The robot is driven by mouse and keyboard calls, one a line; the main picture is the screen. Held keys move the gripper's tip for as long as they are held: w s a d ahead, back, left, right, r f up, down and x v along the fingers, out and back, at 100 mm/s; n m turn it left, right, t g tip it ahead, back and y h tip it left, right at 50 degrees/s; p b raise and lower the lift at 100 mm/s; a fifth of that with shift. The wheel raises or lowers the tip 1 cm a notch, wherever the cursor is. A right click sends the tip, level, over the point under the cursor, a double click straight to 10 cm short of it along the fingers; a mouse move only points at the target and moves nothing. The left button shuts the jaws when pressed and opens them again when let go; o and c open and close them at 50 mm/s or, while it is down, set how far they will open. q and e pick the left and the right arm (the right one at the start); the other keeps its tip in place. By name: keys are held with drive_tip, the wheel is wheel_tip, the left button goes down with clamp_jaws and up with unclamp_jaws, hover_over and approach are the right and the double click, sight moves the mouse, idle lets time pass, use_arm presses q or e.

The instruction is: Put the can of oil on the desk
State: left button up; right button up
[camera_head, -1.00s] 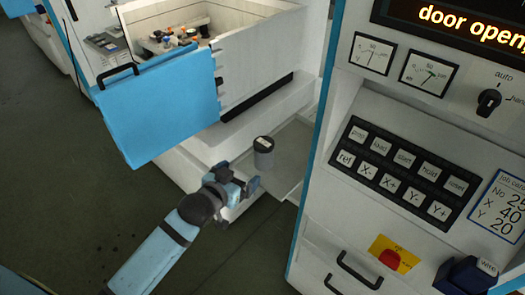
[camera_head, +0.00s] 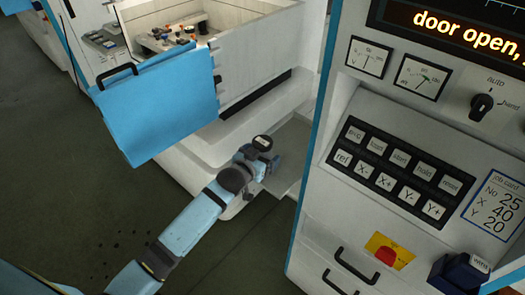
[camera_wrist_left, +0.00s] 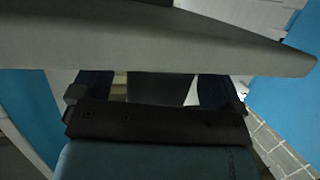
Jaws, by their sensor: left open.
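A grey can with a dark lid and a pale label on top (camera_head: 262,142) stands on the low pale ledge (camera_head: 292,150) between the machine and the control cabinet. Most of its body is hidden behind my left gripper (camera_head: 262,160), which is open and right at the can. In the left wrist view a grey surface (camera_wrist_left: 162,92) shows between the two dark fingers, likely the can's side. I cannot tell whether the fingers touch it. A wide grey band (camera_wrist_left: 150,45) crosses above it. No desk can be made out. My right gripper is not in view.
The machine's blue door (camera_head: 160,105) hangs open to the left, above my left arm. The control cabinet (camera_head: 330,215) stands close on the right, with buttons and a red knob. The dark floor (camera_head: 80,190) at the left is clear.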

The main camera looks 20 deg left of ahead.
use_arm(q)
drive_tip(key=shift+r, duration=0.1)
drive_tip(key=c, duration=1.2)
